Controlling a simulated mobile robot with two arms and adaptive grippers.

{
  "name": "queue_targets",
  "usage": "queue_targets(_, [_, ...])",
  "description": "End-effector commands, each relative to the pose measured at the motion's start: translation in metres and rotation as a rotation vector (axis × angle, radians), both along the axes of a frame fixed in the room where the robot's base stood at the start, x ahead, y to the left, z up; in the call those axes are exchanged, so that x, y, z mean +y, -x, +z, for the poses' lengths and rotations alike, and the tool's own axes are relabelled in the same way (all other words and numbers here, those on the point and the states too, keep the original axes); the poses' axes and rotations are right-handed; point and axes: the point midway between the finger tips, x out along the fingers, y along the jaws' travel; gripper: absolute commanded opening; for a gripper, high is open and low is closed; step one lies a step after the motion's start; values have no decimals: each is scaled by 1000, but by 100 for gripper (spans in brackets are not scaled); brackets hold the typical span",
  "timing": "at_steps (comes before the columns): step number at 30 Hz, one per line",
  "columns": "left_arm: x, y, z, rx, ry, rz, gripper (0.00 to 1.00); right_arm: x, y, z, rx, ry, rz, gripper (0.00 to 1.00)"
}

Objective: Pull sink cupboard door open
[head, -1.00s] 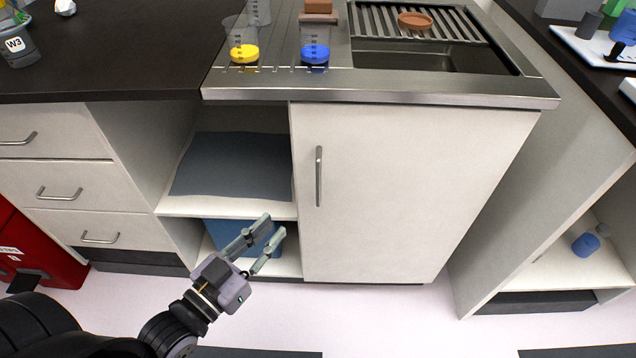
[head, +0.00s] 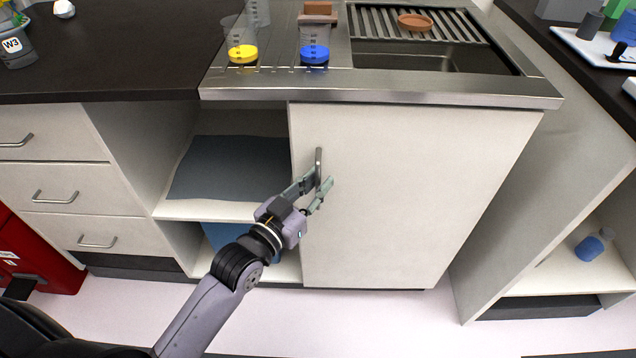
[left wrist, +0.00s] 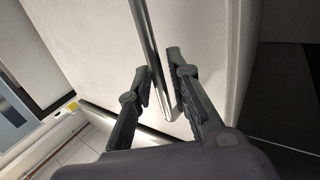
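The sink cupboard door (head: 415,205) is a white panel under the steel sink, and it looks shut. Its upright metal bar handle (head: 319,160) is near the door's left edge. My left gripper (head: 321,186) is at the handle's lower part, fingers apart. In the left wrist view the handle (left wrist: 150,50) runs between the fingers of my left gripper (left wrist: 158,75), with a gap showing beside it. The door (left wrist: 205,35) lies behind it. The fingers do not look closed on the handle. My right gripper is not in view.
An open shelf (head: 235,208) with a dark sheet is left of the door. Drawers (head: 50,190) are further left. Floor in front is clear.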

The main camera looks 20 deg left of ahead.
Motion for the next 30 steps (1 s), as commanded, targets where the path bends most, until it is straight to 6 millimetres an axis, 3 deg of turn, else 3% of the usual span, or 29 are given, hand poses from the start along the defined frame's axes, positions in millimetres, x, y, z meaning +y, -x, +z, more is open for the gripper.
queue_targets(10, [-1,-3,0,1,0,0,18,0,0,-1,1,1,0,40])
queue_targets(18, [-1,-3,0,1,0,0,0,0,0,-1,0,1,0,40])
queue_targets(30, [-1,-3,0,1,0,0,0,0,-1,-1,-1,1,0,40])
